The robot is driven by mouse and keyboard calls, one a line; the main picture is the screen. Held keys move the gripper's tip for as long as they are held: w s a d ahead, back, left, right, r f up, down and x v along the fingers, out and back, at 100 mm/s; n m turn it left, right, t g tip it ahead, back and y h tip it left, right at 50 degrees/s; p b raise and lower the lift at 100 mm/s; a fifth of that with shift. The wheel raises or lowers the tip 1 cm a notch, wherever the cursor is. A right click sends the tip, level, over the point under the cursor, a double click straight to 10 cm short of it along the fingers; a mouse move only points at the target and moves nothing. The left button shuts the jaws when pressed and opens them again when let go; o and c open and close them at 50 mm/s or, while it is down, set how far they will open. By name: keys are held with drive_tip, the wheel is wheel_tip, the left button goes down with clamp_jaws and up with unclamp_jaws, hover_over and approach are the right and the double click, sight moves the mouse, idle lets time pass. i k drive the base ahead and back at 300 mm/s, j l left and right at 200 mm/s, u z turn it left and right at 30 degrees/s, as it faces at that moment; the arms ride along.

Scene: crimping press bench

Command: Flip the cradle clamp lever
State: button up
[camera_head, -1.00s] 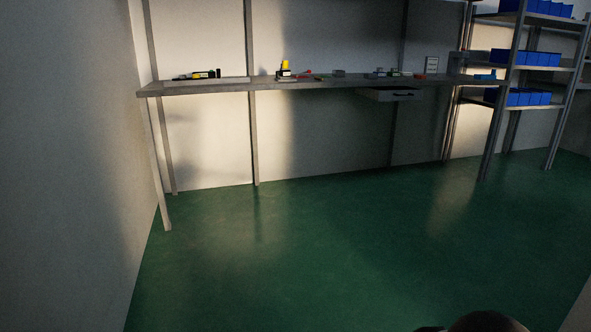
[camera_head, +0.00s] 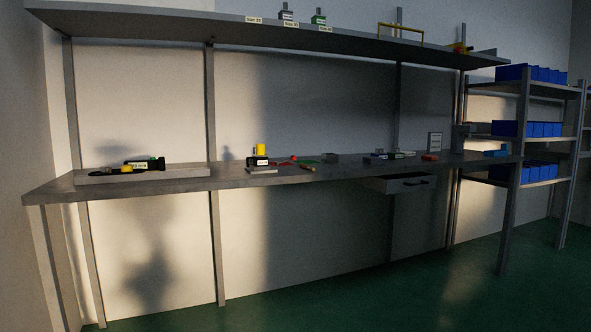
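The cradle clamp lever is too small and dim to make out for certain. A small black device with a yellow top (camera_head: 260,151) stands on a pale base (camera_head: 262,170) near the middle of the workbench. A small red-tipped item (camera_head: 293,158) lies just to its right. I cannot tell whether either belongs to the cradle clamp. My gripper is not in view.
The long grey workbench (camera_head: 235,182) runs along the wall with a drawer (camera_head: 398,184) under its right part. A black and yellow tool (camera_head: 140,166) lies on a tray at left. An upper shelf (camera_head: 150,25) overhangs the bench. Blue bins fill the rack (camera_head: 505,220) at right.

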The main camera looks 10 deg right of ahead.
sight(293, 158)
drive_tip(key=i+j+z, duration=0.1)
drive_tip(key=i+z, duration=0.25)
drive_tip(key=i+j+z, duration=0.1)
drive_tip(key=z, duration=0.2)
drive_tip(key=i+j+z, duration=0.2)
drive_tip(key=z, duration=0.15)
